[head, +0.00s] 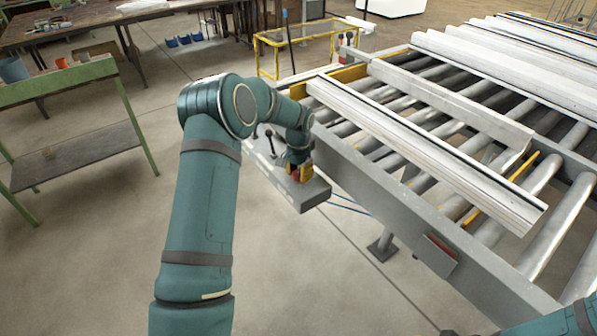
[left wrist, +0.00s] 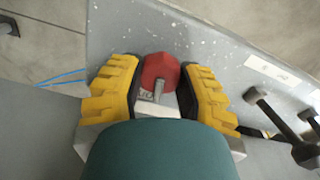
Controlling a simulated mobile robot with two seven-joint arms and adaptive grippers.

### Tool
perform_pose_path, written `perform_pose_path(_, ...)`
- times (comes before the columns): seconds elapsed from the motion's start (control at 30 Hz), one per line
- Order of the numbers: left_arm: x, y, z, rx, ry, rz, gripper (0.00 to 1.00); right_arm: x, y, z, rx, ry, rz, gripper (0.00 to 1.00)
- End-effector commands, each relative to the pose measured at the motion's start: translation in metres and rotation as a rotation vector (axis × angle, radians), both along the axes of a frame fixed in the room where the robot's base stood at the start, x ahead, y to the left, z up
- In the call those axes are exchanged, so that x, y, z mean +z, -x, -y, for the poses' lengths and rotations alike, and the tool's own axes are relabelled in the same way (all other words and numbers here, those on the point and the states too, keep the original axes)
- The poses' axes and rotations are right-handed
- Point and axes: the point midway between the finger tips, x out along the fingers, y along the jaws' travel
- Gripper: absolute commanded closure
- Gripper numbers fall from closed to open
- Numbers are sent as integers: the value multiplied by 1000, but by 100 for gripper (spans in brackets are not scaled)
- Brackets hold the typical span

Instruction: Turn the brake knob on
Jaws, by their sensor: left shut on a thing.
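The brake knob (left wrist: 160,70) is red and sits on a small metal plate (left wrist: 90,136) on the grey panel. My left gripper (left wrist: 162,85) has yellow and black fingers, one on each side of the red knob, and is shut on it. In the head view my left gripper (head: 300,172) reaches down onto the grey panel (head: 298,194) beside the roller table, with a bit of red showing between its fingers.
Black-handled levers (left wrist: 280,120) stand on the panel right of the gripper in the left wrist view. The roller table (head: 345,150) carries long pale profiles (head: 430,150). A green-framed bench (head: 70,85) stands at the left, with open floor between.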

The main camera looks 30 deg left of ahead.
Motion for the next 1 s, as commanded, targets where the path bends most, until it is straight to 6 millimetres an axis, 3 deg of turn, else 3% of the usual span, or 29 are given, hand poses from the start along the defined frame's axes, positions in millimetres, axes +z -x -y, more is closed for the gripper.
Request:
perform_pose_path(0.4, -2, 1, 1, -196, 2, -4, 100, 3, -1, 0, -2, 0, 2, 100)
perform_pose_path(0.97, -2, 1, 1, -226, 2, -5, 100, 3, -1, 0, -2, 0, 2, 100)
perform_pose_path(1.0, -2, 1, 1, -226, 2, -5, 55, 3, -1, 0, -2, 0, 2, 100)
